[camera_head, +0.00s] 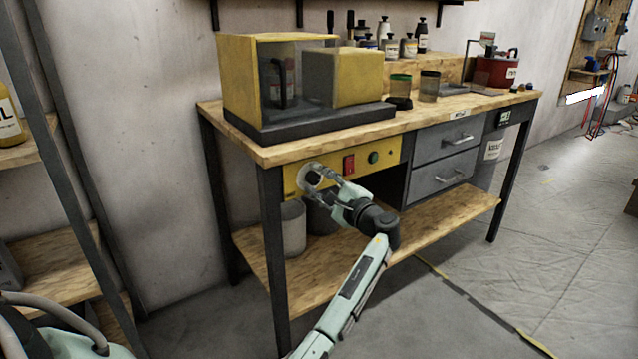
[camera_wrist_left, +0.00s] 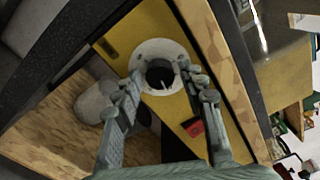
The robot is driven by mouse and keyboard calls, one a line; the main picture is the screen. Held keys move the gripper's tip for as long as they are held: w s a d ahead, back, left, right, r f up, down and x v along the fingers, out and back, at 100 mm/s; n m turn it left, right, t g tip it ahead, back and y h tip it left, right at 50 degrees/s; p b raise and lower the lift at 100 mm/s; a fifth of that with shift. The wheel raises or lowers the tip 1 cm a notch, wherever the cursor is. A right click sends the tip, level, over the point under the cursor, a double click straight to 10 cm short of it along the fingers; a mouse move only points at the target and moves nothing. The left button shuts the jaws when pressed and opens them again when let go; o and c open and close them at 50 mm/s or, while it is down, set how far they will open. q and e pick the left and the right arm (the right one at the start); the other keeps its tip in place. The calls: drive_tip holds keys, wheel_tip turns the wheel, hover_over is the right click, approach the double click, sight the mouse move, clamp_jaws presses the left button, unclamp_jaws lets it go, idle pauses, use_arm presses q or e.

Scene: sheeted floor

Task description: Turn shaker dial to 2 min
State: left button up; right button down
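The shaker dial is a dark round knob on a pale disc (camera_wrist_left: 160,72), set in the yellow front panel (camera_head: 335,168) under the bench top. In the head view the dial (camera_head: 308,176) is partly covered by my left gripper (camera_head: 316,181). In the left wrist view my left gripper (camera_wrist_left: 162,74) has its two fingers apart, with the tips on either side of the knob. Whether they touch it is hard to tell. The dial's markings are too small to read. My right gripper is not in view.
A red switch (camera_head: 348,164) and a green button (camera_head: 373,157) sit right of the dial. The yellow shaker box (camera_head: 240,85) stands on the workbench above. A grey cylindrical container (camera_head: 293,230) stands on the lower shelf. Grey drawers (camera_head: 440,180) are to the right.

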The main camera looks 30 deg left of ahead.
use_arm(q)
drive_tip(key=shift+o, duration=0.2)
drive_tip(key=shift+d, duration=0.1)
drive_tip(key=v, duration=1.1)
drive_tip(key=shift+s+d, duration=0.15)
drive_tip(key=shift+d, duration=0.25)
drive_tip(key=shift+s, duration=0.1)
